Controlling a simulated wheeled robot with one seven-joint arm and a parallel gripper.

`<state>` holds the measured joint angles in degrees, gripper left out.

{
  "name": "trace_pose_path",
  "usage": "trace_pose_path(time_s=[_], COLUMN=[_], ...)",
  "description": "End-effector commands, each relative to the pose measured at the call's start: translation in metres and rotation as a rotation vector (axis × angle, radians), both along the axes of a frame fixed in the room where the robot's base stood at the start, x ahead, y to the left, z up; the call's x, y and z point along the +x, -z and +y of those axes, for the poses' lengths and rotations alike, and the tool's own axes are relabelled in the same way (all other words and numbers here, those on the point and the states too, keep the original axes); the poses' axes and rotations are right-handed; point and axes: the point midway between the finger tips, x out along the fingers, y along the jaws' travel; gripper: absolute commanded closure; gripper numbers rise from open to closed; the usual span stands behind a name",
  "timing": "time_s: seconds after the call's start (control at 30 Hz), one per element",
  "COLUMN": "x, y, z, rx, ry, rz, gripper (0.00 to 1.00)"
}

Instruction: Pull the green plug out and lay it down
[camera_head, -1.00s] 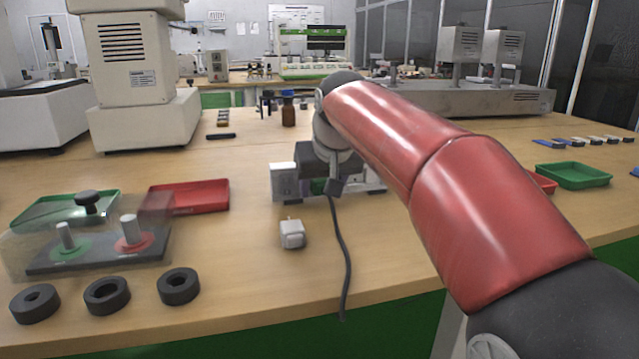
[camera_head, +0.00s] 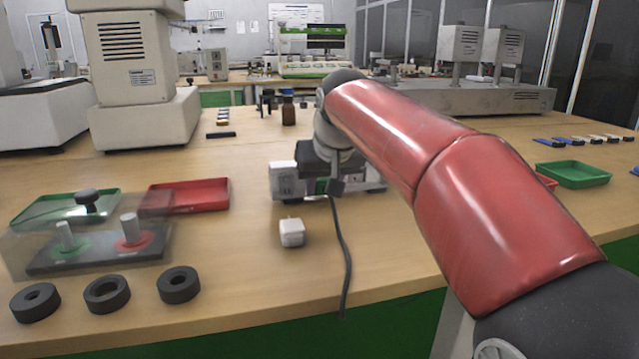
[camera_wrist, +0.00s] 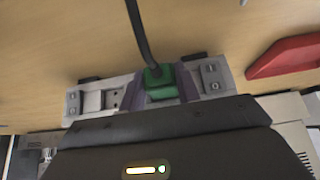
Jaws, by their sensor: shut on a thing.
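The green plug (camera_wrist: 158,80) sits between the two fingers of my gripper (camera_wrist: 160,86) in the wrist view, and the gripper is shut on it. A black cable (camera_wrist: 139,35) runs from the plug; in the head view the cable (camera_head: 344,262) trails over the table toward the front edge. The plug is at the middle of a pale socket strip (camera_wrist: 95,102), whose left end also shows in the head view (camera_head: 284,181). My gripper hides the far side of the plug, so I cannot tell whether its pins are in the socket.
A white plug-like block (camera_head: 291,233) lies in front of the strip. A green tray (camera_head: 572,175) is at the right. Bare table lies around the white block.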

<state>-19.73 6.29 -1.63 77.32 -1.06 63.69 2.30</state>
Motion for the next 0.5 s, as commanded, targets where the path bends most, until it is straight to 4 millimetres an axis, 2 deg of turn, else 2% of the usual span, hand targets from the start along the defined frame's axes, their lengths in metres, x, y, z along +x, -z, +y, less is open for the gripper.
trace_pose_path(time_s=[0.5], x=[-0.015], y=[0.001], z=[-0.005], rx=[0.0], ry=[0.0], rz=[-0.001], gripper=[1.0])
